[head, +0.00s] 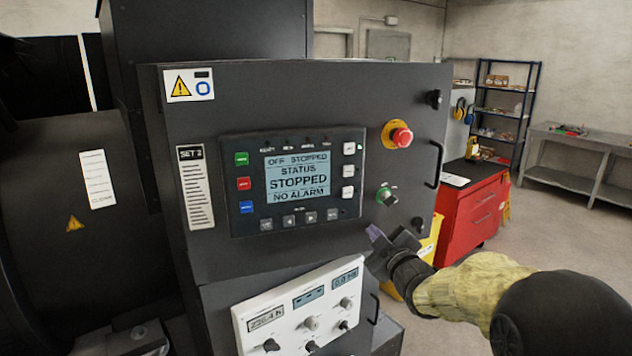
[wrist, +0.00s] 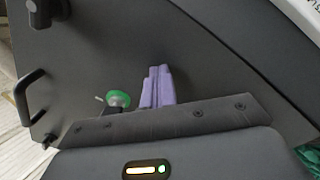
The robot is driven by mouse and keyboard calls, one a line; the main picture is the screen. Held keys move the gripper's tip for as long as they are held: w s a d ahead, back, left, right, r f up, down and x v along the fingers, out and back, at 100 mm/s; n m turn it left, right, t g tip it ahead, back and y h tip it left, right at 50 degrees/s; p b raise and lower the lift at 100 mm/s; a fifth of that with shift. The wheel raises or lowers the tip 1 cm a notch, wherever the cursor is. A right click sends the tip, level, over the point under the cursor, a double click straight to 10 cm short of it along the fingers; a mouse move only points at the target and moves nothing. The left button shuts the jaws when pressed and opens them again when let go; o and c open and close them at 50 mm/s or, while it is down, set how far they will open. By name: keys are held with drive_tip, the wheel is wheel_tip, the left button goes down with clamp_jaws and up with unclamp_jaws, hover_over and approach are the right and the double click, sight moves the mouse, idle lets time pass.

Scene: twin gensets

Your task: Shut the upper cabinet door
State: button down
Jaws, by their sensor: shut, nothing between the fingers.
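The upper cabinet door (head: 290,100) is a dark grey panel facing me in the head view. My gripper (head: 376,236) is at the door's lower right, below the switch. In the wrist view, the purple fingers (wrist: 157,88) are together and empty, over the door face (wrist: 110,60); contact is unclear. The handle (wrist: 28,100) is left of them.
Below the door is a white meter panel (head: 300,306) with knobs. A red tool cabinet (head: 470,205) and a yellow object (head: 430,240) stand behind, at the right. A shelf rack (head: 507,105) and a grey bench (head: 585,143) stand farther back. Open floor (head: 540,230) lies at the right.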

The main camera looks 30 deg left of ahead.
sight(363, 229)
drive_tip(key=shift+s+a+p+x, duration=0.65)
drive_tip(key=shift+s+x, duration=0.05)
drive_tip(key=shift+x, duration=5.1)
drive_tip(key=b+v, duration=0.7)
drive_tip(key=shift+s+d+f, duration=0.1)
drive_tip(key=shift+d, duration=0.2)
drive_tip(key=shift+s+d+b, duration=0.45)
drive_tip(key=shift+s+d, duration=0.05)
